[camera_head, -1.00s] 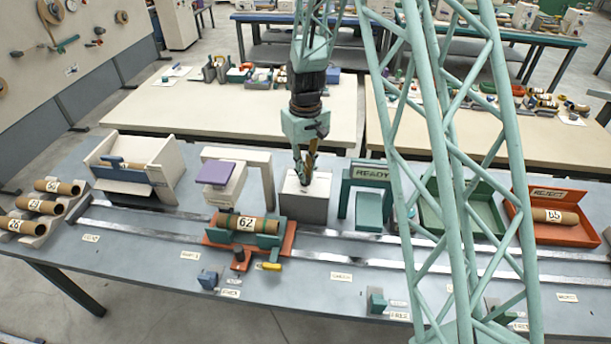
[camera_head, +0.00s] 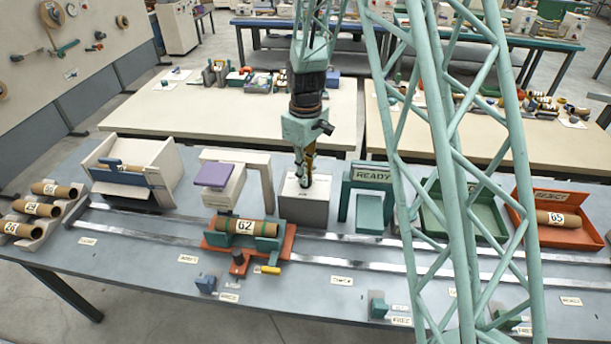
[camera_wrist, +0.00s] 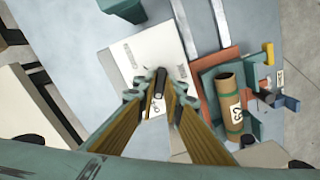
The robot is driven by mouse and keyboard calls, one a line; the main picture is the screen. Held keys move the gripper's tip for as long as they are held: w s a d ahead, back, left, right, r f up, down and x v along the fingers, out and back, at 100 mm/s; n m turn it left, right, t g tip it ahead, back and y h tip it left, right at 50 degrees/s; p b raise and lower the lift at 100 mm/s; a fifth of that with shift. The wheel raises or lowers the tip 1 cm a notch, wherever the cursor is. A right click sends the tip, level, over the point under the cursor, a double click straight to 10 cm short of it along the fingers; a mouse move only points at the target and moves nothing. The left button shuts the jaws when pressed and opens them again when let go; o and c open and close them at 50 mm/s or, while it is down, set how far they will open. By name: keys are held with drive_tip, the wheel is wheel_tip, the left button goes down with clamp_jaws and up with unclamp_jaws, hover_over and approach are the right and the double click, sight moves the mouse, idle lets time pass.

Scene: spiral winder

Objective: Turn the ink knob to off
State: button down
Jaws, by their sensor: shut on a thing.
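A pale grey-white box (camera_head: 304,206) stands on the bench between the purple-padded station and the READY arch. My gripper (camera_head: 303,180) points down at the top of this box. In the wrist view my gripper (camera_wrist: 158,92) is shut on a small dark knob (camera_wrist: 160,82) on the box's white top (camera_wrist: 143,57). A small white label (camera_wrist: 155,107) with dark marks lies between the fingers, partly hidden. I cannot read which way the knob points.
An orange carriage (camera_head: 216,241) holds a brown tube (camera_head: 245,227) marked 62, left of the box. The green READY arch (camera_head: 371,174) stands close on the right. Metal rails (camera_head: 340,264) run along the bench. A red REJECT tray (camera_head: 585,236) is at the far right.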

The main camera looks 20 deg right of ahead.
drive_tip(key=c, duration=2.7)
unclamp_jaws()
drive_tip(key=shift+r, duration=0.1)
wheel_tip(320, 180, up, 12)
drive_tip(key=shift+f, duration=0.1)
